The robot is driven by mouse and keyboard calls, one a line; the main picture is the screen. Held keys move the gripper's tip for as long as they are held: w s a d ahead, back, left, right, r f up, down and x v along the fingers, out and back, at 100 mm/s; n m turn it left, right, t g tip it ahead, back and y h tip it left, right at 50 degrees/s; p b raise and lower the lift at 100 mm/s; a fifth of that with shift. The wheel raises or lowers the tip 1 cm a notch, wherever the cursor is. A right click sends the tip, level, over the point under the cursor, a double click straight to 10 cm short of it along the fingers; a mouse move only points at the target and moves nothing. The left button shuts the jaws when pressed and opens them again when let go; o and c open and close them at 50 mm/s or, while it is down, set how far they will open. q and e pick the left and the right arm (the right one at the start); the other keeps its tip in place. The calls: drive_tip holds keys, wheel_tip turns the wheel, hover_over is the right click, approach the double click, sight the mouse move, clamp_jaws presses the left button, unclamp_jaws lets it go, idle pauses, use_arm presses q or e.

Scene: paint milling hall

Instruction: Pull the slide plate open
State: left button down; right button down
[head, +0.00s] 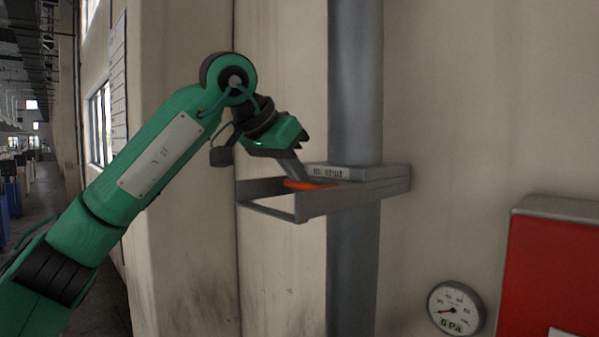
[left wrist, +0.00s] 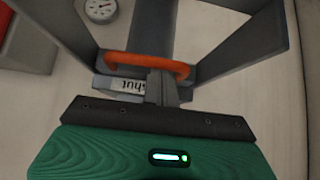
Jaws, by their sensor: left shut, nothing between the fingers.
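The slide plate (head: 352,171) is a grey slab with a white label that reads "shut" at its end. It sits in a grey frame (head: 350,197) at the vertical pipe. An orange handle (head: 312,185) shows at the plate's near end. The plate (left wrist: 104,86) and the arched orange handle (left wrist: 118,60) also show in the left wrist view. My left gripper (head: 299,177) is shut and empty. Its fingertips (left wrist: 163,76) are right at the handle and cover part of it; I cannot tell whether they touch it. My right gripper is not in view.
The grey pipe (head: 355,80) runs vertically along the pale wall behind the frame. A round gauge (head: 456,307) and a red cabinet (head: 552,270) are at the lower right. The frame's front part is open, with free room before it.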

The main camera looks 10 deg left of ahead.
use_arm(q)
drive_tip(key=s+a+b, duration=0.2)
drive_tip(key=s+a, duration=0.4)
drive_tip(key=s, duration=0.3)
drive_tip(key=shift+s+a, duration=0.15)
drive_tip(key=shift+s, duration=0.2)
drive_tip(key=b+v, duration=0.2)
drive_tip(key=v, duration=1.1)
drive_tip(key=shift+s+r, duration=0.25)
drive_tip(key=shift+a, duration=0.1)
